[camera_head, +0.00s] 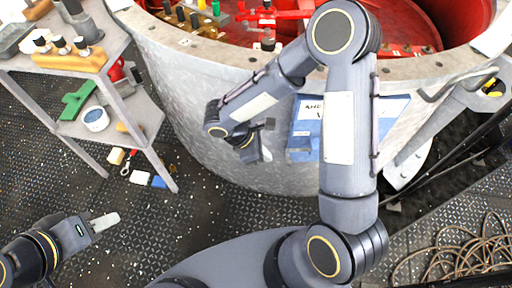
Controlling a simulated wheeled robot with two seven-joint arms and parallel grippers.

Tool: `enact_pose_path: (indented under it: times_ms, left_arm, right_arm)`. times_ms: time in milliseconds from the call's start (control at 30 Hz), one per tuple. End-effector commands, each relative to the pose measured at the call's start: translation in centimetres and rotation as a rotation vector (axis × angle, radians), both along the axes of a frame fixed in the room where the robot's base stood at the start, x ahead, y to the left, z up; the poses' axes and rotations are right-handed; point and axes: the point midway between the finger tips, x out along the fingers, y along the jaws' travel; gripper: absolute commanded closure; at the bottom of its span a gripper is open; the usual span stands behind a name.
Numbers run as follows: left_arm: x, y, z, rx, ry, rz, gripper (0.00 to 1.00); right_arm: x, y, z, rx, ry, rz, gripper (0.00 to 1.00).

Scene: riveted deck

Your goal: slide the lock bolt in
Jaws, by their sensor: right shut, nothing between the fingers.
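I cannot pick out the lock bolt with certainty. A large grey drum-shaped housing (190,105) with a riveted rim and a red interior (400,22) fills the upper middle. Several small fittings with black knobs stand inside it near the far left. A blue box with a lettered label (302,135) is on the housing's front, partly hidden by my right arm. My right gripper (262,152) is shut and empty in front of the housing, left of the blue box. My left gripper (112,220) is low at the left over the deck, apart from everything; its jaw gap does not show.
A grey shelf stand (140,105) at the left holds a wooden block with black knobs (70,55), a green brush-like tool (77,100) and a white round tub (95,119). Small items lie on the deck beneath. Coiled cable (455,255) lies at the lower right.

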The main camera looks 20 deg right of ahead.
Motion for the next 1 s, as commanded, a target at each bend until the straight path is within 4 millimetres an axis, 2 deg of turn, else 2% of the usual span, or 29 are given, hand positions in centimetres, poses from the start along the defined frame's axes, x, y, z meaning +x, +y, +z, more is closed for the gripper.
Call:
enact_pose_path:
  times_ms: [33,67,300,800,867,1000]
  left_arm:
    - [0.0,0.0,-0.4,0.000,0.000,0.000,0.64]
    - [0.0,0.0,-0.5,0.000,0.000,0.000,0.64]
    - [0.0,0.0,-0.8,0.000,0.000,0.000,0.64]
    - [0.0,0.0,-0.8,0.000,0.000,0.000,0.64]
    - [0.0,0.0,-0.9,0.000,0.000,0.000,0.64]
    - [0.0,0.0,-1.1,0.000,0.000,0.000,0.64]
  right_arm:
    - [-0.2,-0.6,-1.2,0.000,0.004,-0.001,1.00]
    - [-0.3,-0.9,-1.5,0.001,0.004,-0.001,1.00]
    - [-1.0,-3.5,-2.5,0.001,0.000,-0.001,1.00]
    - [-1.2,-4.3,-2.7,0.000,-0.001,0.000,1.00]
    - [-1.4,-5.1,-2.7,-0.001,-0.002,-0.002,1.00]
    - [-2.5,-8.1,-2.7,-0.002,-0.002,-0.006,1.00]
